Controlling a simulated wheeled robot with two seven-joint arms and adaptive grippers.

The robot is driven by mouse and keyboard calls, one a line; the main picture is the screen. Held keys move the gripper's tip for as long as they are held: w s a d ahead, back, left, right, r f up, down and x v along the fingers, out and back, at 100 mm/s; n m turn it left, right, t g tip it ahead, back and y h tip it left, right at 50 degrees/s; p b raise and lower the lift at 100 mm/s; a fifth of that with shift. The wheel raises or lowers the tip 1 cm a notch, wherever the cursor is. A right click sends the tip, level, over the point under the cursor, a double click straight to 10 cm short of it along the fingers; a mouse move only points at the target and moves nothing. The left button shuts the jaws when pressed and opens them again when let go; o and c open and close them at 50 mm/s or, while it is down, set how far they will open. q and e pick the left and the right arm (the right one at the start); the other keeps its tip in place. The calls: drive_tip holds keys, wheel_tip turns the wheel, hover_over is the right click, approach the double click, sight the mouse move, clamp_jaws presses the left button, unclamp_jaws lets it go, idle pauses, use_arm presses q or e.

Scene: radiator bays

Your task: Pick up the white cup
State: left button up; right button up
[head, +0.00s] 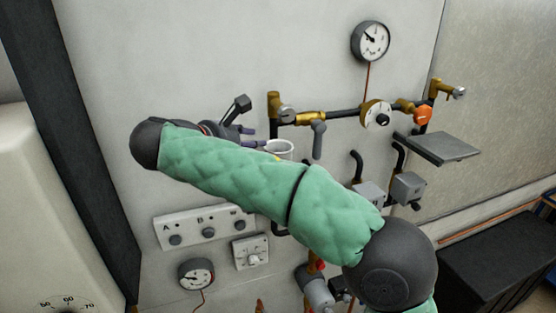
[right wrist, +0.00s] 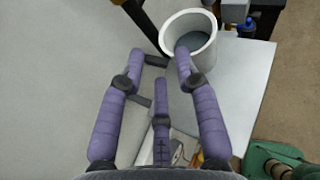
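The white cup (head: 281,147) shows in the head view just above my right forearm, which hides its lower part. In the right wrist view the cup (right wrist: 203,58) is at the top, seen from above with its round opening visible and its inside grey. My right gripper (head: 245,122) is to the left of the cup in the head view, partly hidden by my arm. In the right wrist view its purple fingers (right wrist: 162,62) are spread with nothing between them. One fingertip overlaps the cup's near rim; I cannot tell whether it touches. My left gripper is in neither view.
A pale flat surface (right wrist: 240,85) lies beside the cup. Dark pipes with brass valves (head: 312,118) run behind and right of it. A gauge (head: 370,41) hangs above, a switch panel (head: 205,229) below. A grey shelf (head: 440,147) juts out right.

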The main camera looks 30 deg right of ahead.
sight(270, 143)
drive_tip(key=shift+f+p+x, duration=0.1)
drive_tip(key=shift+p+x, duration=0.25)
drive_tip(key=shift+x, duration=1.2)
drive_tip(key=shift+f+p+x, duration=0.15)
drive_tip(key=shift+p+x, duration=0.15)
drive_tip(key=shift+x, duration=1.3)
drive_tip(key=shift+s+a, duration=0.2)
drive_tip(key=c, duration=0.5)
drive_tip(key=shift+d, duration=0.1)
clamp_jaws()
